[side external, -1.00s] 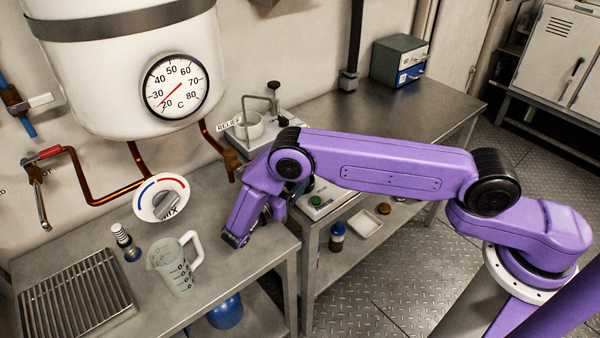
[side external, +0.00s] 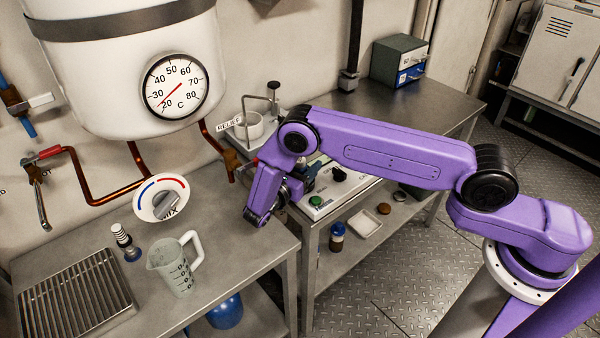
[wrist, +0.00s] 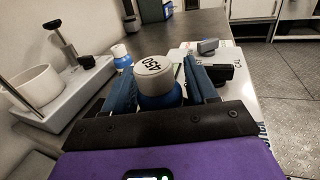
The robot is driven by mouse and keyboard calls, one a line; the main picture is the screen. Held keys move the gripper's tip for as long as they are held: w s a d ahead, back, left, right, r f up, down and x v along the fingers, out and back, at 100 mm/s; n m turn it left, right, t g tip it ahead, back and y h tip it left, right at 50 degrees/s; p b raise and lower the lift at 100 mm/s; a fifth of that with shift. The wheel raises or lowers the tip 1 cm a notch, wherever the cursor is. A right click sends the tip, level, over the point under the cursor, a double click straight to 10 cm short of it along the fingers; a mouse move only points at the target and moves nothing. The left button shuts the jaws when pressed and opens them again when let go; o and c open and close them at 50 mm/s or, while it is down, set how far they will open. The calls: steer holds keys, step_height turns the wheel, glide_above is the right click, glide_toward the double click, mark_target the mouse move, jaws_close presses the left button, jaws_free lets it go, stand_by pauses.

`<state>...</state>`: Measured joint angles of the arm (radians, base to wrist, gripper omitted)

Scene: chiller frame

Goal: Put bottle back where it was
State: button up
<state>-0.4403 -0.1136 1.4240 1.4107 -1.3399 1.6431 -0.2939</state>
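A bottle (wrist: 154,72) with a white cap marked 450 and a blue body is between the fingers of my gripper (wrist: 160,82) in the wrist view. The fingers flank it, with a narrow gap on the right, so my gripper looks open around it. Whether the left finger touches it is hard to see. In the side view my gripper (side external: 284,196) is low by the gap between the two benches, and the bottle is hidden there. A second, smaller bottle (wrist: 122,56), also white-capped and blue, stands farther along the bench in the wrist view.
A stirrer stand (wrist: 72,95) with a white cup is left of my gripper. A white instrument (wrist: 225,60) is to the right. On the front bench (side external: 225,260) are a measuring jug (side external: 172,272), a dark-based fitting (side external: 125,243) and a metal rack (side external: 75,300). The far bench top is mostly clear.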

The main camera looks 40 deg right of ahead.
steer(key=c, duration=0.7)
steer(key=shift+c, duration=0.2)
steer(key=shift+r, duration=0.15)
